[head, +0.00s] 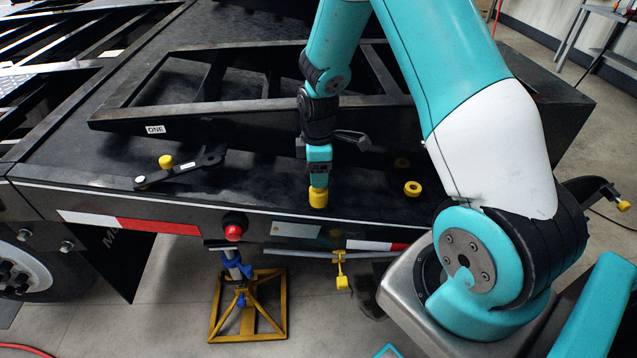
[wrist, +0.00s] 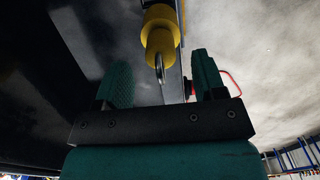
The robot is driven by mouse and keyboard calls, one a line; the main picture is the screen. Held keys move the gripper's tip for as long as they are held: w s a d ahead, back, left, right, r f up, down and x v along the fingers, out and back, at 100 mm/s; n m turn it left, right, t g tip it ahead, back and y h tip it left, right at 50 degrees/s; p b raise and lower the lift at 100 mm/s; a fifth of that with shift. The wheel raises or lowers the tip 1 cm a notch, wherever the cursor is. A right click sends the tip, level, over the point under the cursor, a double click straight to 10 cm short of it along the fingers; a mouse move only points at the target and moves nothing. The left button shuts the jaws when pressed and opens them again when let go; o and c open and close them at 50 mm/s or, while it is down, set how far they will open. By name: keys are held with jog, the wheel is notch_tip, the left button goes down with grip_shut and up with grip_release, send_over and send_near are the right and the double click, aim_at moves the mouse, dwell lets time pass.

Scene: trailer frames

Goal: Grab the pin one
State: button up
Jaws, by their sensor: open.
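A yellow pin (head: 318,197) is at the trailer's front edge, directly below my gripper (head: 319,178). In the wrist view the yellow pin (wrist: 159,38) has a thick stepped body and a metal loop. It lies ahead of and between the two green fingers of my gripper (wrist: 160,75), with space on both sides. The gripper is open, and I see no finger touching it. Another yellow-topped pin (head: 166,161) stands by a black link bar, near the white "ONE" label (head: 155,129). I cannot tell from a label on the pins which is pin one.
A black frame (head: 240,115) rises behind the gripper. A yellow ring (head: 412,188) lies on the deck to the right. A red-topped jack on a yellow stand (head: 248,307) and a hanging yellow-ended handle (head: 341,280) are below the edge.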

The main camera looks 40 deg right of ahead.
jog(key=shift+s+f, duration=0.1)
jog(key=shift+f, duration=1.45)
jog(key=c, duration=1)
jog(key=shift+r, duration=0.1)
jog(key=shift+c, duration=0.2)
